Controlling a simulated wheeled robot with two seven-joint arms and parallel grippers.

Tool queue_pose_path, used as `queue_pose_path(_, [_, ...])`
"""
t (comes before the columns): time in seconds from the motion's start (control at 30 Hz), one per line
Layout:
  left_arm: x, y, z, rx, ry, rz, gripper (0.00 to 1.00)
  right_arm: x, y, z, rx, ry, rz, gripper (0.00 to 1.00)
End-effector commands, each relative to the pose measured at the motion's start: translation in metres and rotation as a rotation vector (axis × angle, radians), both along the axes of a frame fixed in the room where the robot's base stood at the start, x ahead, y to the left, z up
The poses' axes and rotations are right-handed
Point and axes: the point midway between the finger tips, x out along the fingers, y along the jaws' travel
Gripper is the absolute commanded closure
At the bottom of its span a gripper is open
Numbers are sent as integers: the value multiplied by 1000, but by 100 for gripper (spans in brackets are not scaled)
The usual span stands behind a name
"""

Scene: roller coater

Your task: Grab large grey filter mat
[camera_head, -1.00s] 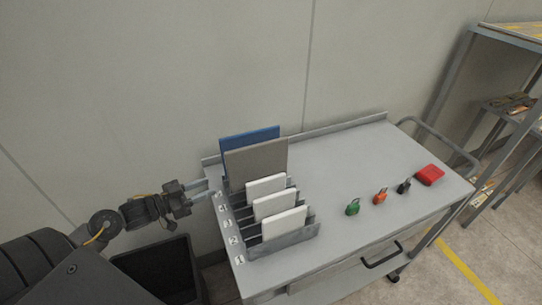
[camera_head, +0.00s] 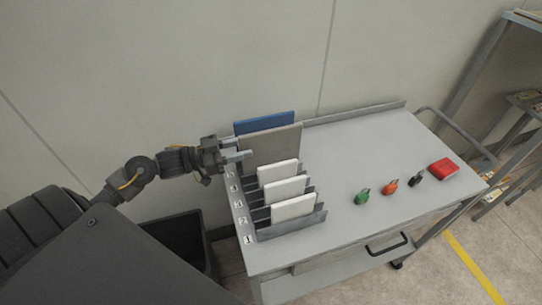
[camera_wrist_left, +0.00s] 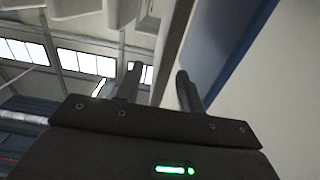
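The large grey filter mat (camera_head: 275,146) stands upright in the slotted rack (camera_head: 292,229), just in front of a blue mat (camera_head: 264,123). My left gripper (camera_head: 244,147) is at the grey mat's left edge, with its fingers apart. In the left wrist view the open fingers (camera_wrist_left: 158,88) point up, and a narrow grey edge (camera_wrist_left: 174,45) shows between them, with the blue mat (camera_wrist_left: 243,48) to the right. I cannot tell whether the fingers touch the mat. My right gripper is not in view.
Smaller white mats (camera_head: 286,188) stand in the front slots. Green (camera_head: 361,197), orange (camera_head: 389,187) and black (camera_head: 415,177) padlocks and a red box (camera_head: 443,169) lie on the cart (camera_head: 345,155). A dark bin (camera_head: 205,250) stands left of the cart; the wall is behind.

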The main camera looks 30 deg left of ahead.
Motion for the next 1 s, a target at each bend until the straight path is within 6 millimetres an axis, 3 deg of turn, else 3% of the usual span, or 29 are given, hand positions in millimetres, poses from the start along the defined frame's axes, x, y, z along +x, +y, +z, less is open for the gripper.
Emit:
queue_pose_path(0.23, [25, -20, 4, -3, -2, 2, 62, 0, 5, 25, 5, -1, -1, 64])
queue_pose_path(0.4, [37, -31, 0, -2, -2, 2, 62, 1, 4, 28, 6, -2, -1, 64])
queue_pose_path(0.67, [38, -33, -2, 0, -1, 2, 62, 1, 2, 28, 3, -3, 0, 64])
queue_pose_path(0.93, [38, -33, -2, 0, -1, 2, 97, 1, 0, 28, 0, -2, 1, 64])
queue_pose_path(1.0, [38, -32, -2, 0, -1, 2, 100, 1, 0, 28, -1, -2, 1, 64])
